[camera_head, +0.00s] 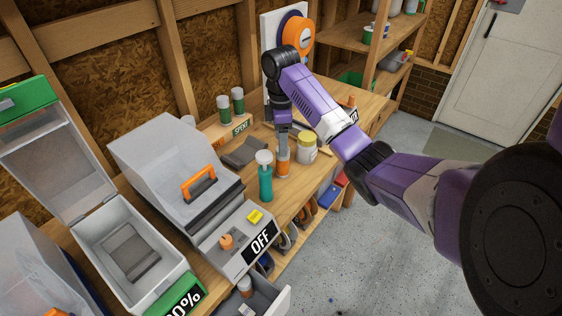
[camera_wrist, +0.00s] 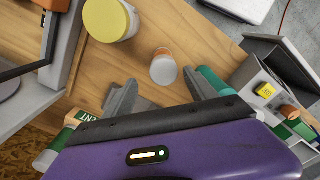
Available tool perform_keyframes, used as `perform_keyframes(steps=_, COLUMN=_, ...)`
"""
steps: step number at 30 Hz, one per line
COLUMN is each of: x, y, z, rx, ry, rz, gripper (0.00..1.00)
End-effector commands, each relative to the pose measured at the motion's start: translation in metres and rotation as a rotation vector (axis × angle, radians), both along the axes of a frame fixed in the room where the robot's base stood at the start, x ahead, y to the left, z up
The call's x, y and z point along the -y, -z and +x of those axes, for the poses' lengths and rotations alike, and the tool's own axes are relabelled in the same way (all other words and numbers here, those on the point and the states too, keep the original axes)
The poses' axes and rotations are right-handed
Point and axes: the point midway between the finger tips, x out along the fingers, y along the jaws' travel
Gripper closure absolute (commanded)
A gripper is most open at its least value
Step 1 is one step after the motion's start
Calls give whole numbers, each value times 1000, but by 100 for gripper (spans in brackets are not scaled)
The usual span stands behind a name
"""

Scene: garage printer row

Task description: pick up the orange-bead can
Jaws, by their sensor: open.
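The orange can with a pale lid (camera_head: 282,160) stands upright on the wooden bench. In the wrist view the can (camera_wrist: 163,70) lies just beyond the fingertips, roughly centred between them, and its pale lid faces the camera. My gripper (camera_head: 283,130) hangs just above and behind the can in the head view, partly covering it. In the wrist view my gripper (camera_wrist: 160,86) shows two spread grey fingers with nothing between them. A label or beads on the can are too small to make out.
A teal bottle (camera_head: 265,182) stands close to the can, partly behind one finger in the wrist view (camera_wrist: 213,80). A yellow-lidded jar (camera_head: 306,148) stands on the other side. The grey OFF box (camera_head: 232,240) and an open drawer (camera_head: 265,300) are nearer.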

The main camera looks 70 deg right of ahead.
Motion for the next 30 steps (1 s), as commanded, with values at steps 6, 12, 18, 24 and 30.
perform_keyframes(steps=6, x=-2, y=26, z=0, rx=1, ry=-1, rz=4, gripper=34)
perform_keyframes(steps=12, x=-4, y=44, z=-7, rx=-2, ry=2, rz=5, gripper=34)
perform_keyframes(steps=18, x=-4, y=69, z=-9, rx=0, ry=1, rz=2, gripper=34)
perform_keyframes(steps=24, x=-4, y=75, z=-8, rx=2, ry=1, rz=1, gripper=34)
perform_keyframes(steps=30, x=-4, y=75, z=-8, rx=2, ry=1, rz=1, gripper=52)
